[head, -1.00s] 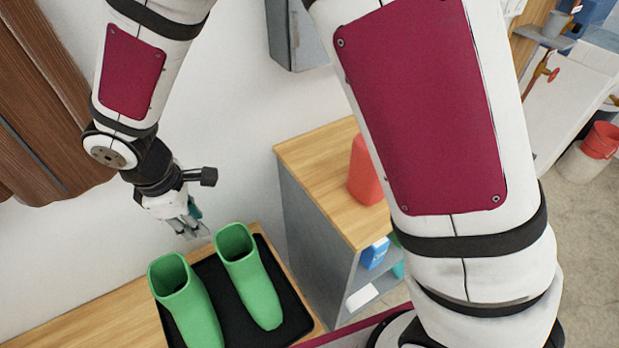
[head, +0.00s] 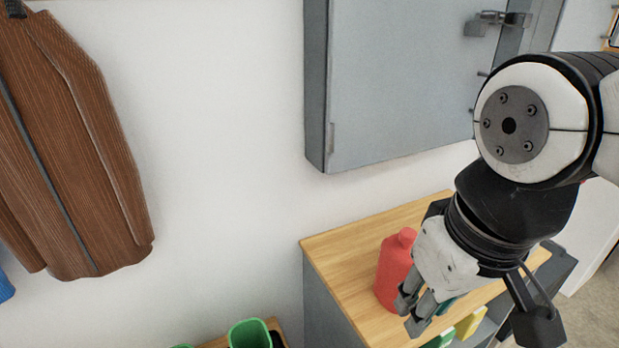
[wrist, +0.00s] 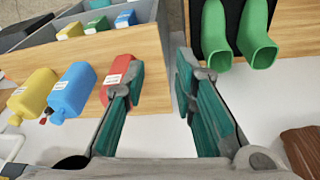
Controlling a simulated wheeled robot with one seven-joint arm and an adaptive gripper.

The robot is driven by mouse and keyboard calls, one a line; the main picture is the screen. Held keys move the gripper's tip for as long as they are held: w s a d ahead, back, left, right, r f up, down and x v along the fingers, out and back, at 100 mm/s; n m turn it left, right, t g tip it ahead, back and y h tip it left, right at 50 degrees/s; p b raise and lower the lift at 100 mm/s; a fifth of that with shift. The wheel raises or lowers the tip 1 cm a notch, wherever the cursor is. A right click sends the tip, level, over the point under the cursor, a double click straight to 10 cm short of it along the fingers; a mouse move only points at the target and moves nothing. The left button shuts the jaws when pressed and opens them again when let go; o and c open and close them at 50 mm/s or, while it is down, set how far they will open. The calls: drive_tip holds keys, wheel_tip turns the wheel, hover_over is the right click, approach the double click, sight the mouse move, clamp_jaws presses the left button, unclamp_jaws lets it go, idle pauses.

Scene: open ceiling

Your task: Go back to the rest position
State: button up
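My gripper (head: 411,312) is at the lower right of the head view, pointing down in front of the wooden shelf top and just right of the red bottle (head: 393,270). In the wrist view my gripper (wrist: 160,78) has its two teal-padded fingers spread apart, with nothing between them. The red bottle also shows in the wrist view (wrist: 118,68), partly behind the left finger. I cannot tell from these views whether the finger touches it.
A grey wall cabinet (head: 400,90) hangs above the wooden-topped shelf unit (head: 335,255). A brown jacket (head: 75,150) hangs at left. Green boots (wrist: 257,35) stand on a black tray. Blue (wrist: 72,88) and yellow bottles (wrist: 35,92) stand beside the red one. White wall between is clear.

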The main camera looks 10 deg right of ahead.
drive_tip(key=shift+s+d+f+m, duration=0.1)
drive_tip(key=shift+s+m, duration=0.3)
drive_tip(key=shift+s, duration=0.45)
wheel_tip(320, 180, up, 8)
drive_tip(key=t+p, duration=0.1)
drive_tip(key=p, duration=0.5)
drive_tip(key=shift+t+p, duration=0.3)
drive_tip(key=shift+t, duration=0.1)
